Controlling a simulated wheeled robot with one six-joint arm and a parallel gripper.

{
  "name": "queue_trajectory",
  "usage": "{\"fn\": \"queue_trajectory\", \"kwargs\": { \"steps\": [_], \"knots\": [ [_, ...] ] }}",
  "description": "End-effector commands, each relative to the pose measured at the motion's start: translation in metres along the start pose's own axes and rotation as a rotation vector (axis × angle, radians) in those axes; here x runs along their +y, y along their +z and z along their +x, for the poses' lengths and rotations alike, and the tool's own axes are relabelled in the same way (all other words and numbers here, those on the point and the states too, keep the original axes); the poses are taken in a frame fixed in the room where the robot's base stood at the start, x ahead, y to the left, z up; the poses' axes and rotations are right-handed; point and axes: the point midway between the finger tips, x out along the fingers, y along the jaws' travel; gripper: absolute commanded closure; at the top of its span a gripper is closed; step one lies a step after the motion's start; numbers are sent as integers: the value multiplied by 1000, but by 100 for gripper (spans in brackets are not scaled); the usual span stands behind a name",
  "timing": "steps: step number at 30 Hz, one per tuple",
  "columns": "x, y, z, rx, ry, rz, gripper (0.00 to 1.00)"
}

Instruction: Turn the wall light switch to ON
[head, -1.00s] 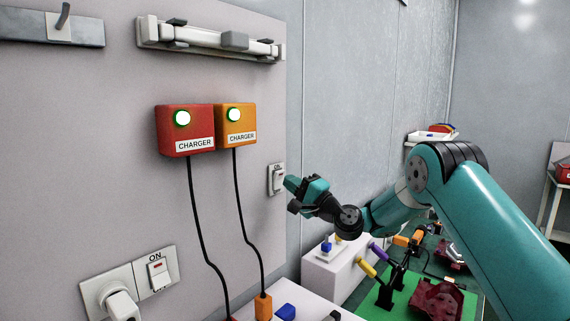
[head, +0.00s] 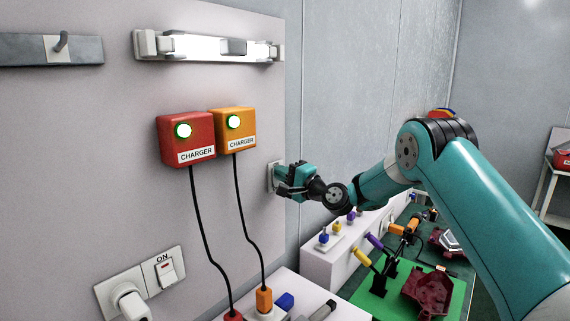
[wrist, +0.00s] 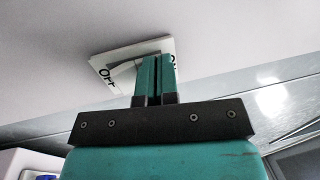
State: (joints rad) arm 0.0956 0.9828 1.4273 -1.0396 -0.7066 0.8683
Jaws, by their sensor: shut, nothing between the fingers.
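The wall light switch (head: 271,178) is a small white plate near the right edge of the pale wall panel. In the wrist view the switch (wrist: 118,58) shows an OFF label at left and a mostly hidden label at right. My gripper (head: 279,184) is shut and empty, its fingertips up against the switch. In the wrist view my gripper's teal fingers (wrist: 158,62) cover the right part of the rocker, so its exact tilt is hard to tell. The tube lamp (head: 205,46) above glows bright white.
A red charger (head: 186,139) and an orange charger (head: 233,128) with green lights hang left of the switch, cables running down. A socket plate with another switch (head: 165,271), marked ON, is at lower left. A cluttered bench (head: 340,262) lies below my arm.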

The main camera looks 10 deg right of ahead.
Motion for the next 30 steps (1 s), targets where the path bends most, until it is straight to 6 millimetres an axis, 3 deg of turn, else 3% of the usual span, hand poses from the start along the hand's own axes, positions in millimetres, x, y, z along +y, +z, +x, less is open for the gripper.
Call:
{"fn": "queue_trajectory", "kwargs": {
  "steps": [1,9,22,26,30],
  "knots": [
    [-16,1,5,-1,40,-6,100],
    [-13,3,11,-3,218,-9,100],
    [-10,4,12,-5,231,-9,100],
    [-11,5,7,-6,231,-10,100],
    [-14,3,-12,-8,234,-6,100]
  ]
}}
